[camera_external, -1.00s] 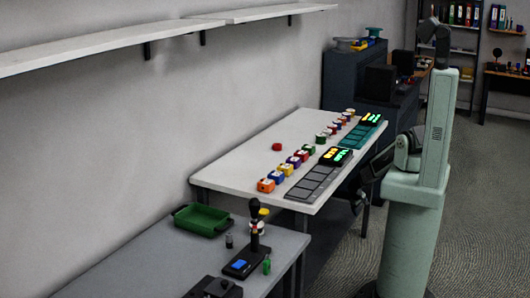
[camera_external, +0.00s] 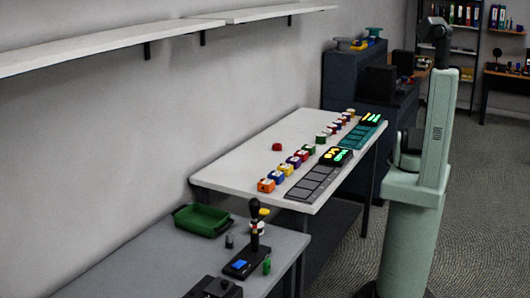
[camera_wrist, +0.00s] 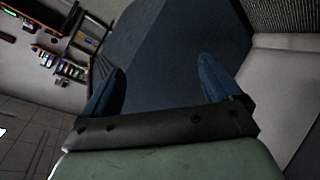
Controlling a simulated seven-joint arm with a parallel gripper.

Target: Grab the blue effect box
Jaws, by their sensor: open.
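The blue effect box (camera_external: 277,177) sits on the white table (camera_external: 232,170) in the external view. It is in the near row of small coloured boxes, between an orange box (camera_external: 266,186) and a yellow box (camera_external: 286,169). My gripper (camera_wrist: 160,66) shows in the wrist view with its two blue fingers wide apart and nothing between them. It faces a dark blue-grey surface, and no effect box shows in that view. In the external view my gripper cannot be made out, and my arm is right of the table, away from the boxes.
Grey pedalboards (camera_external: 311,183) and a teal one (camera_external: 362,137) lie along the table's right edge. A lone red box (camera_external: 277,147) sits farther back. The grey bench in front holds a green tray (camera_external: 203,221) and a joystick-like device (camera_external: 254,236). Shelves hang above.

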